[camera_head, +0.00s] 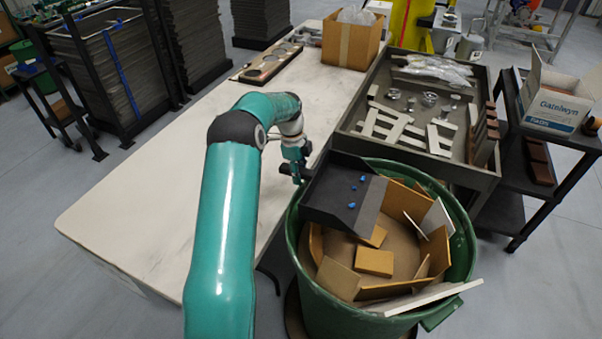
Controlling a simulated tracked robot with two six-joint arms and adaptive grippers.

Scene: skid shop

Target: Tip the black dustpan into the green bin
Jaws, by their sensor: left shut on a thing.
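Several small blue pieces (351,205) lie on the pan's surface. My left gripper (299,172) is shut on the dustpan at its left end; the grip itself is small and partly hidden. The bin holds brown cardboard pieces and boards (374,262), some sticking up above its rim. I cannot tell whether the pan touches the rim. My right gripper is not in view.
A long white table (150,205) lies left of the bin. Behind the bin stands a grey tray (357,136) of metal parts. A cardboard box (349,45) stands at the table's far end. A black cart with a Gatelwyn box (553,103) stands at right.

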